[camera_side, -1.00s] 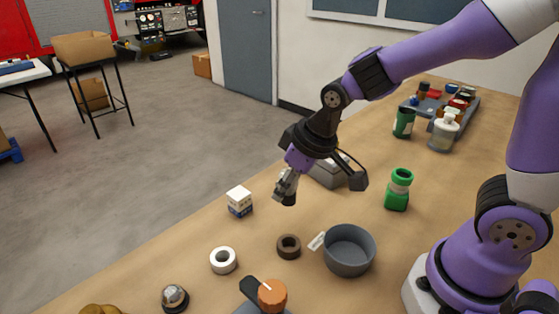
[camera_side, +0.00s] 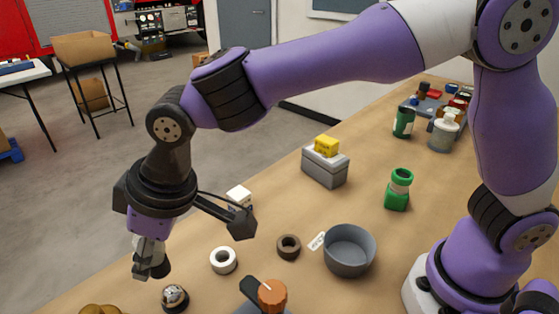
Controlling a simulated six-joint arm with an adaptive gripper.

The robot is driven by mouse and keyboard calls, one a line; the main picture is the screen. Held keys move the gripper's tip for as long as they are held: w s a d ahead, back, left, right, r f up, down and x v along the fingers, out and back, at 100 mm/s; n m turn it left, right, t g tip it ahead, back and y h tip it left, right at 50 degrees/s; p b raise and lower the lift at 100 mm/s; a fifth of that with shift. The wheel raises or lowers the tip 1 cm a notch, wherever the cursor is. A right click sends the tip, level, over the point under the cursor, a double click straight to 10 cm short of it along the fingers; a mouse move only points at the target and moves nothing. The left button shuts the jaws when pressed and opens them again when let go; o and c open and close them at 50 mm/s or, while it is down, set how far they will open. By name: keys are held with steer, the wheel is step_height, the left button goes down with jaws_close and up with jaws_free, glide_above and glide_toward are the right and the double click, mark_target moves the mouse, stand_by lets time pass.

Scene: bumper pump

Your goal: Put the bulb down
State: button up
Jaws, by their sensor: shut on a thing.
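My gripper (camera_side: 150,268) points down over the left front of the table, clear of the tabletop. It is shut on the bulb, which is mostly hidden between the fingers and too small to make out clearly. Just below and to the right of the fingertips stands a small rounded metallic piece with a dark base (camera_side: 175,298). The gripper and this piece look apart.
A white ring (camera_side: 223,260), a brown ring (camera_side: 288,247) and a grey bowl (camera_side: 349,252) stand to the right. An orange-topped item (camera_side: 272,296) is at the front. A grey box (camera_side: 325,168) bears a yellow block (camera_side: 327,146). A white block (camera_side: 239,196) stands behind my gripper.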

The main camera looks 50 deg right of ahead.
steer(key=w+d+f, duration=0.1)
steer(key=w+f, duration=0.1)
steer(key=w, duration=0.1)
steer(key=w+d+f, duration=0.2)
steer(key=w, duration=0.1)
steer(key=w+d+f, duration=0.2)
steer(key=w, duration=0.1)
steer(key=shift+w+d+f, duration=0.15)
steer(key=shift+w+f, duration=0.15)
steer(key=shift+f, duration=2)
steer(key=shift+f, duration=0.15)
steer(key=o, duration=1)
steer(key=shift+o, duration=0.2)
